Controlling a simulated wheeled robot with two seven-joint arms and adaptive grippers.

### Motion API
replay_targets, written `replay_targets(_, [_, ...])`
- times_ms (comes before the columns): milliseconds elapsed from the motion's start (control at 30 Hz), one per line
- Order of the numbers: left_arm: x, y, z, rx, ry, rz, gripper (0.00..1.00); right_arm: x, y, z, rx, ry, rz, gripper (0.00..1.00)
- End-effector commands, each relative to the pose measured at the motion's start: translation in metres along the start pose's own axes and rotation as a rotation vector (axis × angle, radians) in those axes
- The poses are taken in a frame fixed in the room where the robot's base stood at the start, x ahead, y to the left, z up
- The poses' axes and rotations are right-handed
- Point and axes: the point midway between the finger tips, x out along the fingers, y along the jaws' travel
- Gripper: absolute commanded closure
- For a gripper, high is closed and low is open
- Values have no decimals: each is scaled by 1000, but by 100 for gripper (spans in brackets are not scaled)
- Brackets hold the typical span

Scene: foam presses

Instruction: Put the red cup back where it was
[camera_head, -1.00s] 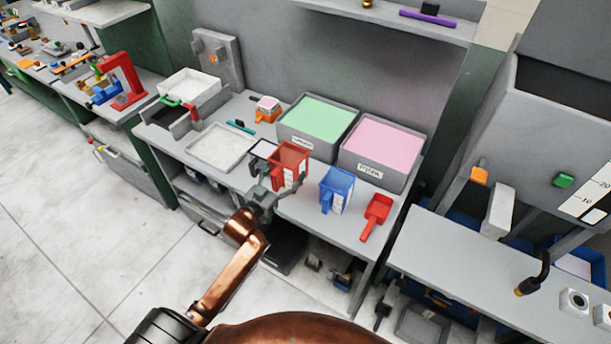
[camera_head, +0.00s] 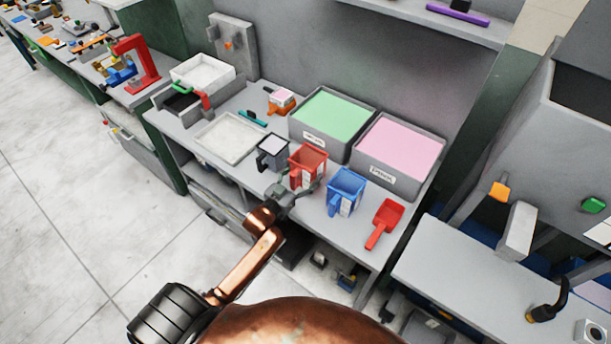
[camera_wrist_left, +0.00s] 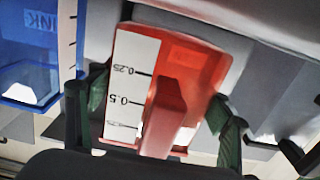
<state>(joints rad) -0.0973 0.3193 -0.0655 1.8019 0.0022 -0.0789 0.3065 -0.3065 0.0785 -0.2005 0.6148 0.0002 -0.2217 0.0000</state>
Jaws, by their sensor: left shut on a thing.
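The red cup (camera_head: 308,163) is at the bench's front part, between a dark grey cup (camera_head: 272,152) on its left and a blue cup (camera_head: 347,190) on its right. My left gripper (camera_head: 291,189) is shut on the red cup from the front. In the left wrist view the green-padded fingers (camera_wrist_left: 160,110) are on both sides of the red cup (camera_wrist_left: 200,62), around its handle. The cup looks upright; I cannot tell whether its base touches the bench. The blue cup also shows in the wrist view (camera_wrist_left: 30,50). My right gripper is out of view.
Behind the cups stand a bin of green foam (camera_head: 333,116) and a bin of pink foam (camera_head: 400,150). A red scoop (camera_head: 385,222) lies right of the blue cup. A white tray (camera_head: 230,138) lies to the left. The gaps beside the red cup are narrow.

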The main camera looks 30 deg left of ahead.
Motion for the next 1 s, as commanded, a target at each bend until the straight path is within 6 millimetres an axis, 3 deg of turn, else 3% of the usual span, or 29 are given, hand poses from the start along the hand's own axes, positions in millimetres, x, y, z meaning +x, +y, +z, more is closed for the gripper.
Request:
replay_targets(100, [0,0,18,-2,-2,-1,54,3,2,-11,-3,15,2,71])
replay_targets(467, [0,0,21,-1,0,-1,54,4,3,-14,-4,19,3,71])
replay_targets(500, [0,0,21,-1,-1,-1,26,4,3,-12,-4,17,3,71])
replay_targets(733, [0,0,21,-1,-1,-1,11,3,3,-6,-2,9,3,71])
replay_targets(1000, [0,0,20,-1,0,-1,11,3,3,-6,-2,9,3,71])
